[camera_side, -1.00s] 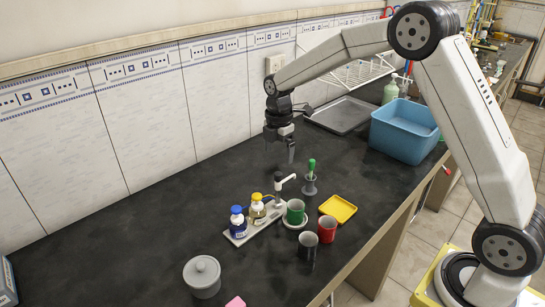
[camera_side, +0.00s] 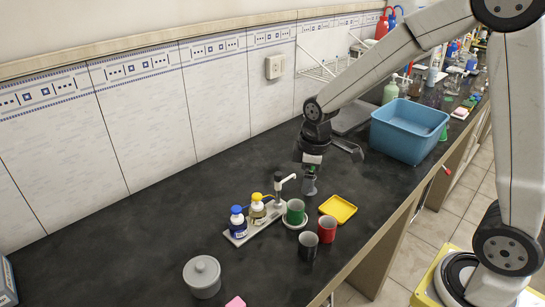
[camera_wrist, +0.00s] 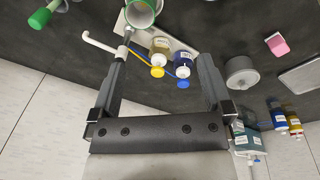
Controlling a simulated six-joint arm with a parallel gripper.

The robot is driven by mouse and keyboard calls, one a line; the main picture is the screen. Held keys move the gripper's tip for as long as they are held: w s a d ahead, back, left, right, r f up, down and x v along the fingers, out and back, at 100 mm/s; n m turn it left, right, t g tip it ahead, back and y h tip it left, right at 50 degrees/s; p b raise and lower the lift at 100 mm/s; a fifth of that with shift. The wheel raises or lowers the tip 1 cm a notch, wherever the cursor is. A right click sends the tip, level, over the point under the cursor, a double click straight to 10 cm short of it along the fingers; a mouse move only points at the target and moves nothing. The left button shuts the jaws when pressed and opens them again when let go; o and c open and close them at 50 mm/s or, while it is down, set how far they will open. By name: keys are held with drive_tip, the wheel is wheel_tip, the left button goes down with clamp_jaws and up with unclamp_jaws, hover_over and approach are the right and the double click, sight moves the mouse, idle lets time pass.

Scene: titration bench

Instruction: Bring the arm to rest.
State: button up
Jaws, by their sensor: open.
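My gripper (camera_side: 311,160) hangs over the dark counter, below the forearm, close to the grey holder (camera_side: 309,186) with a green-handled tool. In the side view it partly covers that tool; I cannot tell whether they touch. In the wrist view the two fingers of my gripper (camera_wrist: 163,58) stand wide apart with nothing held between them. Beyond them show the yellow-capped bottle (camera_wrist: 160,50) and the blue-capped bottle (camera_wrist: 183,65), on the counter side of the view.
The bottles share a light rack (camera_side: 238,240) with a white-spouted dispenser (camera_side: 284,182). Nearby are green (camera_side: 295,210), red (camera_side: 327,230) and dark (camera_side: 308,247) cups, a yellow tray (camera_side: 338,208), a lidded grey pot (camera_side: 202,275) and a blue tub (camera_side: 408,130).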

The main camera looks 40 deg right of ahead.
drive_tip(key=s+a+f+m+t, duration=0.1)
drive_tip(key=s+m, duration=0.7)
drive_tip(key=s, duration=0.3)
drive_tip(key=shift+f, duration=0.4)
